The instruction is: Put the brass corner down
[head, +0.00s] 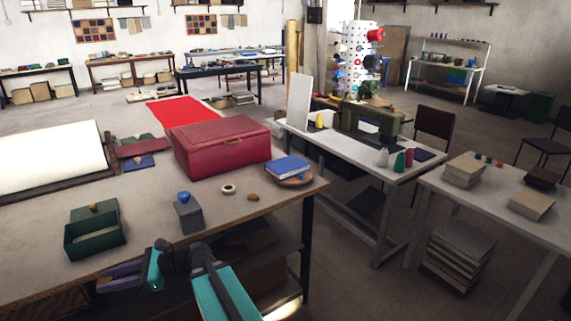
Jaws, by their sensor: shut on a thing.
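My gripper (122,274) is at the front edge of the near worktable (290,205), low in the picture and pointing left. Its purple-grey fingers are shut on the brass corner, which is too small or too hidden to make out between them. The fingers appear in front of the table's front edge, below the green box; their exact height is unclear.
On the worktable are an open green box (95,240), a grey block with a blue knob (187,215), a tape ring (229,189), a small brown piece (252,197), a red case (220,150) and a blue book (287,166). Bare tabletop lies between them.

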